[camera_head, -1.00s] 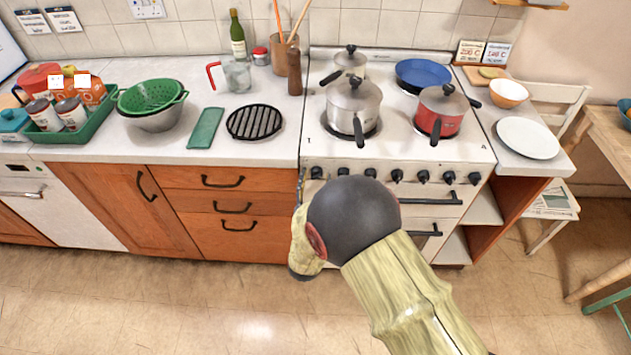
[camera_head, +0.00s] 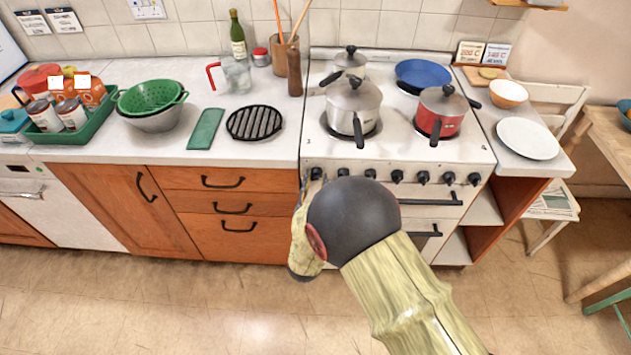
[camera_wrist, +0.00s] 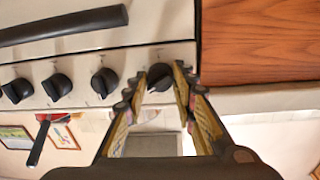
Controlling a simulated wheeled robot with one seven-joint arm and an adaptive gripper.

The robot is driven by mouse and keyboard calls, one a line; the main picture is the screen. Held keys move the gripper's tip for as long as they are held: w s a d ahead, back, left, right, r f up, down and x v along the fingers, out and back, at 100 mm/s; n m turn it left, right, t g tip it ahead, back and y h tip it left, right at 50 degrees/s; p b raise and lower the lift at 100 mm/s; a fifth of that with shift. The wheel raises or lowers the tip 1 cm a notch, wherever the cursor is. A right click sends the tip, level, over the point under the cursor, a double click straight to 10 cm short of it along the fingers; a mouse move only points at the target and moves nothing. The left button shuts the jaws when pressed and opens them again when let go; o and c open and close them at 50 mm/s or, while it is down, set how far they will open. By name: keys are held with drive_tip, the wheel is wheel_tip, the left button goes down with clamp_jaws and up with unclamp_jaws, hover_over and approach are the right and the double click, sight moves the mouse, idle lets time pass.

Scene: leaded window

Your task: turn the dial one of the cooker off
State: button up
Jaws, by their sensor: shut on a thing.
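The cooker (camera_head: 400,150) is white, with a row of black dials along its front. Dial one, the leftmost dial (camera_head: 316,173), is partly hidden by my arm in the head view. In the wrist view, which looks upside down, this dial (camera_wrist: 160,76) sits between my fingertips at the end of the row. My gripper (camera_wrist: 161,82) is shut on it, with one finger on each side. In the head view my dark wrist joint hides most of my gripper. I cannot tell the dial's exact setting.
More black dials (camera_wrist: 60,87) run along the panel beside my fingers. A black oven handle (camera_head: 430,200) lies below them. A steel pot (camera_head: 353,108) and a red pot (camera_head: 441,112) stand on the hob, handles toward the front. Wooden drawers (camera_head: 225,205) adjoin the cooker. The floor in front is clear.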

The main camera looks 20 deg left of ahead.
drive_tip(key=shift+n, duration=0.4)
drive_tip(key=shift+c, duration=0.2)
drive_tip(key=n+p, duration=0.2)
drive_tip(key=n, duration=0.3)
drive_tip(key=shift+n, duration=0.4)
drive_tip(key=n+p, duration=0.1)
drive_tip(key=n, duration=0.4)
drive_tip(key=shift+d+n+y, duration=0.1)
drive_tip(key=shift+n+y, duration=0.2)
drive_tip(key=o, duration=1.2)
drive_tip(key=shift+c, duration=0.2)
drive_tip(key=v, duration=1.2)
drive_tip(key=shift+f, duration=0.25)
